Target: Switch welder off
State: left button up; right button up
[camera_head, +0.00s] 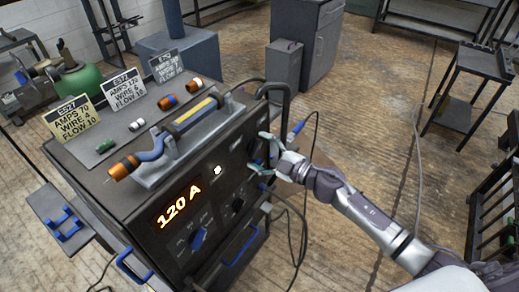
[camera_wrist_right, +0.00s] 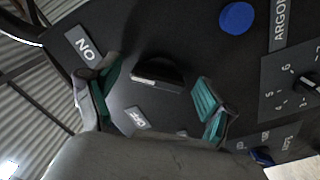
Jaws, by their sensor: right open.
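The welder (camera_head: 130,205) is a dark box with a lit orange "120 A" display (camera_head: 179,205) on its front panel. My right gripper (camera_head: 262,153) is at the right part of that panel, fingers open. In the right wrist view my right gripper (camera_wrist_right: 155,95) has its teal-padded fingers spread on both sides of a black rotary switch (camera_wrist_right: 158,73) with a light strip along its edge. An "ON" label (camera_wrist_right: 87,48) shows upside down beyond the left finger, and an "OFF" label (camera_wrist_right: 138,118) lies between the fingers. I cannot tell whether either finger touches the switch. My left gripper is out of view.
Cables hang beside my right arm. Open floor (camera_head: 345,115) lies to the right.

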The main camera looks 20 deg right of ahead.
jog(key=c, duration=1.2)
jog(key=shift+o, duration=0.2)
jog(key=shift+n+b, duration=2)
jog(key=shift+n, duration=5.9)
